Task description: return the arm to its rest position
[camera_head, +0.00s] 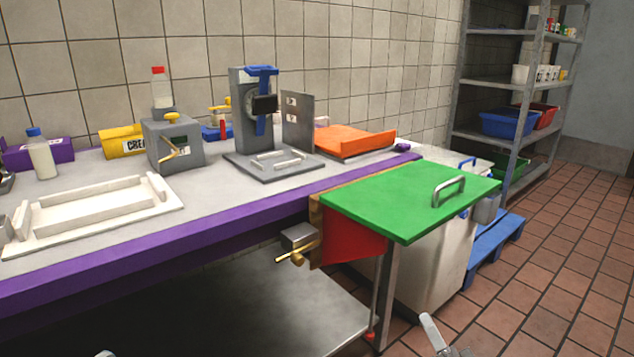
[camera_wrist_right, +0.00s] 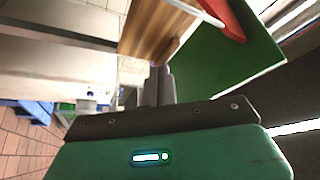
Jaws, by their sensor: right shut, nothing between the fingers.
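My right gripper (camera_head: 440,338) shows as a pale grey piece at the bottom edge of the head view, low in front of the green board. In the right wrist view its two dark fingers (camera_wrist_right: 160,86) are together, shut and empty. They point toward the underside of the green board (camera_wrist_right: 215,75) and a wooden panel (camera_wrist_right: 155,28). A small pale tip at the bottom left of the head view (camera_head: 106,354) may be my left gripper; its jaws cannot be made out.
The green board (camera_head: 400,200) with a metal handle juts out from the purple-edged counter (camera_head: 240,205). A lower metal shelf (camera_head: 250,310) lies under the counter. A white tray (camera_head: 95,205), grey press (camera_head: 245,110) and orange tray (camera_head: 350,142) stand on top. Tiled floor (camera_head: 560,290) is clear at right.

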